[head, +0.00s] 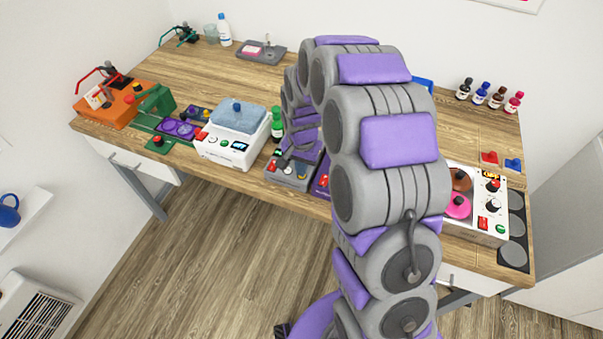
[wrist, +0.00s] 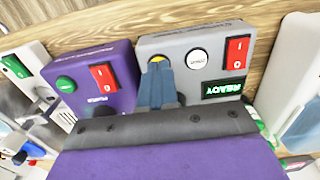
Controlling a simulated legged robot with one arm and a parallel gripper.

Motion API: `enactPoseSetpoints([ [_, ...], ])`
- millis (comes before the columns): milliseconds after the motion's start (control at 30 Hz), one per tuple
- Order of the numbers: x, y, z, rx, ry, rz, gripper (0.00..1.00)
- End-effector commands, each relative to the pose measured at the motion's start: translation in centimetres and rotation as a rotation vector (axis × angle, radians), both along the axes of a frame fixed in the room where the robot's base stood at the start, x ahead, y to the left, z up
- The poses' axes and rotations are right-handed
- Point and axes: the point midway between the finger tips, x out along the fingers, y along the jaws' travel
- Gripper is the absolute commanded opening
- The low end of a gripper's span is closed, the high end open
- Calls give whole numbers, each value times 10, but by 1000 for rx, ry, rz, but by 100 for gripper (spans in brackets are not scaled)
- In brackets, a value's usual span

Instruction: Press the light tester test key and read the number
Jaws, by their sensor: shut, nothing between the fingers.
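A grey box (wrist: 190,43), which may be the light tester, lies under my gripper in the wrist view, where it appears upside down. It has a white round key (wrist: 197,60), a red rocker switch (wrist: 237,53) and a dark display (wrist: 222,89) with green text that looks like READY. A round yellow part (wrist: 158,59) is mostly hidden by my gripper (wrist: 158,68). My gripper is shut and empty, its tips over the yellow part; I cannot tell whether they touch. The grey box also shows partly behind my arm in the head view (head: 298,181).
A purple box (wrist: 93,67) with a green button and red switch stands beside the grey box. A white device with a blue top (head: 236,118) stands on its other side. Bottles (head: 481,94) and an orange device (head: 112,108) are further off on the wooden table (head: 165,72).

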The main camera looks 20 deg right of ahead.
Motion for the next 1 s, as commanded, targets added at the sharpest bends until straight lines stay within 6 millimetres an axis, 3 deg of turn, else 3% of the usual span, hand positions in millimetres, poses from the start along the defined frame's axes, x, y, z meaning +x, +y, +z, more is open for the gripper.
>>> enactPoseSetpoints([
  [467, 0, 0, 0, -1, -1, 0, 0],
  [1000, 1, 0, 38, -1, -4, 0, 0],
])
